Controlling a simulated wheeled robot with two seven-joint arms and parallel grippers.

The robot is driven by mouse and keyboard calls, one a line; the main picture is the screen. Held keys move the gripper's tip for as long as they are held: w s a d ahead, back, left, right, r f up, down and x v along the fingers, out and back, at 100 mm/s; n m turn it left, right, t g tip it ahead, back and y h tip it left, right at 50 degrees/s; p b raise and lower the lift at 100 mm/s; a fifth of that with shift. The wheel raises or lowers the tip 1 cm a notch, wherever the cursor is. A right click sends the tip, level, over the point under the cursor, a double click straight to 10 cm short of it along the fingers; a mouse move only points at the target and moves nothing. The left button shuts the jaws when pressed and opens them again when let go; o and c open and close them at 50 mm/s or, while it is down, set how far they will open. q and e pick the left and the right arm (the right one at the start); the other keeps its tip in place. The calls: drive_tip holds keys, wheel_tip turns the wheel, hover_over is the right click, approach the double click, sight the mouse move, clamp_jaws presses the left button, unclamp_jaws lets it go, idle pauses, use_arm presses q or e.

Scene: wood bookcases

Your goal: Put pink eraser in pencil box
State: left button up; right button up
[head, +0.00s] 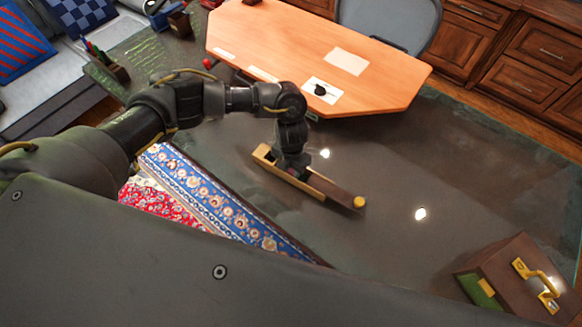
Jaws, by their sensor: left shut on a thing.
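The pencil box (335,190) is long and narrow, with light wooden sides, a dark brown top part and a yellow knob at its right end. It lies on the dark glossy table. My left gripper (291,169) points down over the left half of the box. It is shut, and a small bit of pink shows at its fingertips, which looks like the pink eraser (291,171). The gripper hides most of the eraser and part of the box. I cannot tell whether the eraser touches the box floor. My right gripper is not in view.
An orange desk (300,50) with papers and a grey chair (390,25) stand behind. A patterned blue cloth (205,195) lies left of the box. A brown case (500,270) with a gold handle sits at lower right. The table between box and case is clear.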

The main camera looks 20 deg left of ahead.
sight(291, 171)
use_arm(q)
drive_tip(key=shift+f, duration=0.2)
drive_tip(key=o, duration=1)
drive_tip(key=shift+r, duration=0.1)
drive_tip(key=shift+r, duration=0.35)
wheel_tip(291, 171, up, 12)
drive_tip(key=shift+f, duration=0.2)
